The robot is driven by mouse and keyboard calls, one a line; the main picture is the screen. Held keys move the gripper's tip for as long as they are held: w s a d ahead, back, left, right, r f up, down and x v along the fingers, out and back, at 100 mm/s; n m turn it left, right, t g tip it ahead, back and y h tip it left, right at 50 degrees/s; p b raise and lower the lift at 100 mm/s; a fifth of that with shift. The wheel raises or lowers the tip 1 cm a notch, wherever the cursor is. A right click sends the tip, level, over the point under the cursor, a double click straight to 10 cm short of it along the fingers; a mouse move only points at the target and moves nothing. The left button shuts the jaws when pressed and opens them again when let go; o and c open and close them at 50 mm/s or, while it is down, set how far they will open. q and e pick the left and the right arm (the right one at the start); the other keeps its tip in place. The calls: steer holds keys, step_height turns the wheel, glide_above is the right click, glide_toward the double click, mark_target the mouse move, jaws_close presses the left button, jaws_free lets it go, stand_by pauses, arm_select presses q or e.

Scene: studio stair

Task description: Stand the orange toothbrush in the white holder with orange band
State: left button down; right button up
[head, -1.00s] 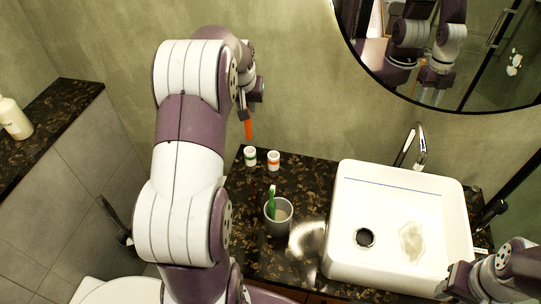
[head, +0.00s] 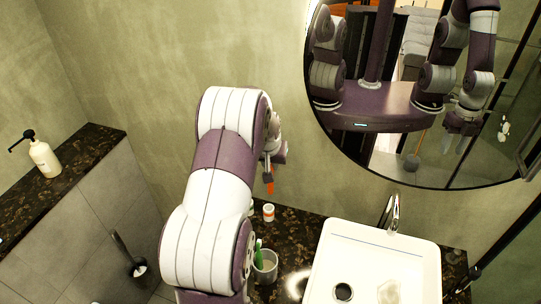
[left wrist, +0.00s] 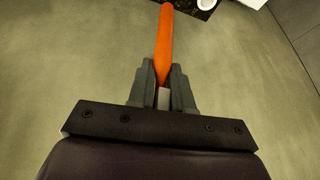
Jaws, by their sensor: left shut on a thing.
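The orange toothbrush (head: 270,187) hangs from my left gripper (head: 268,175), above the back of the counter. In the left wrist view, the toothbrush (left wrist: 165,45) sticks out between the two fingers of the left gripper (left wrist: 162,85), which is shut on it. The white holder with orange band (head: 268,212) stands on the counter below the toothbrush, clear of it. A white round top (left wrist: 206,3) shows at the upper edge of the wrist view; I cannot tell which holder it is. My right gripper is not directly in view.
A second white holder (head: 251,208) is mostly hidden behind my left arm. A grey cup (head: 266,272) with a green toothbrush (head: 258,252) stands nearer. The white basin (head: 375,243) and tap (head: 391,212) are to the right. The wall and round mirror (head: 400,165) are behind.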

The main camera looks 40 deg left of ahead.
mark_target(269, 188)
arm_select(q)
steer(key=f+b, duration=0.2)
steer(key=f, duration=0.1)
steer(key=f+b, duration=0.3)
steer(key=f, duration=0.1)
steer(key=a+f+b, duration=0.1)
steer(key=f+b, duration=0.1)
steer(key=f, duration=0.1)
steer(key=shift+w+f+b, duration=0.1)
steer(key=shift+f+b, duration=0.2)
steer(key=shift+f, duration=0.05)
steer(key=shift+a+f, duration=0.1)
steer(key=shift+f, duration=0.35)
arm_select(e)
step_height(269, 188, down, 8)
steer(key=shift+a, duration=0.45)
steer(key=shift+s, duration=0.1)
arm_select(q)
steer(key=c, duration=1)
jaws_free()
